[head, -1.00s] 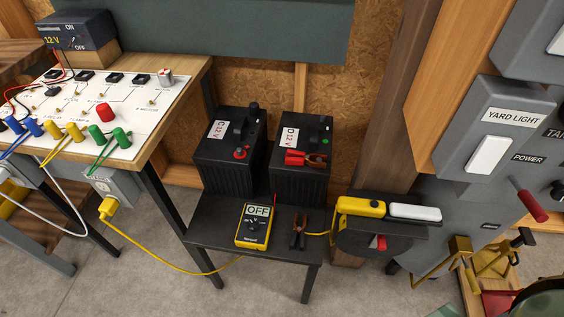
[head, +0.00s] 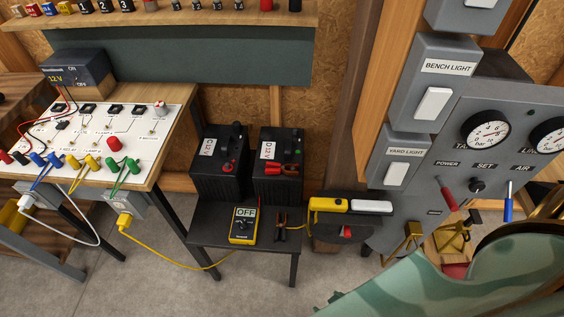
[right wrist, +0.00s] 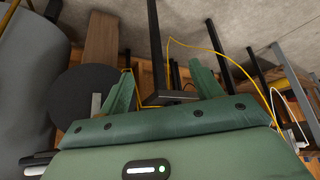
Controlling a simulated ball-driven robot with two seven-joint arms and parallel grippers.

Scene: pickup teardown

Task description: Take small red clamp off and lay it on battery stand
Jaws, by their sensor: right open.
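The small red clamp (head: 284,169), with red handles and coppery jaws, is on top of the right-hand black battery (head: 277,188), labelled D 12 V. Whether it grips a terminal is too small to tell. The battery stand (head: 213,239) is a low dark table in front of the batteries. My right arm's green camouflage shell comes in at the lower right of the head view, low and right of the stand. In the right wrist view my right gripper (right wrist: 163,93) has two green fingers apart, with nothing between them. My left gripper is out of view.
A yellow multimeter (head: 243,226) reading OFF and a black clamp (head: 282,229) lie on the stand. A second battery (head: 217,170) stands left. A dark reel (head: 344,233) with yellow and white items is right of the stand. A yellow cord (head: 160,251) crosses the floor.

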